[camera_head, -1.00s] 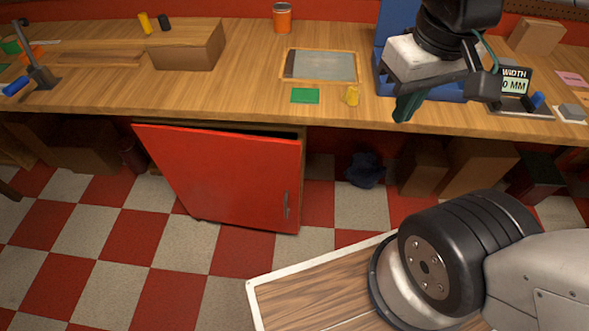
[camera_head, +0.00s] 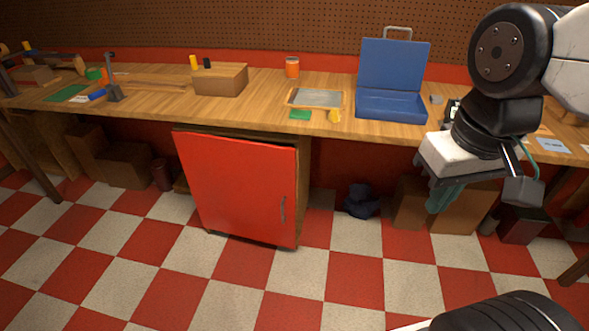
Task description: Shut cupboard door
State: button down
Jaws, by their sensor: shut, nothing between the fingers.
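The red cupboard door (camera_head: 240,188) hangs under the workbench, with a small metal handle (camera_head: 283,209) near its right edge. The door stands ajar, with a dark gap along its top and the wooden cupboard side (camera_head: 303,190) showing behind its right edge. My gripper (camera_head: 436,204) is at the right, in front of the bench edge, well to the right of the door and apart from it. Its greenish fingers point down, shut and empty.
The wooden workbench (camera_head: 140,97) carries an open blue case (camera_head: 392,104), a cardboard box (camera_head: 220,80) and an orange jar (camera_head: 292,67). Boxes (camera_head: 411,203) and a dark blue bundle (camera_head: 361,201) lie beneath it. The checkered floor (camera_head: 180,270) before the door is clear.

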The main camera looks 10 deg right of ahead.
aim_at(245, 189)
jog(key=z, duration=0.5)
jog(key=i, duration=1.05)
jog(key=u, duration=0.4)
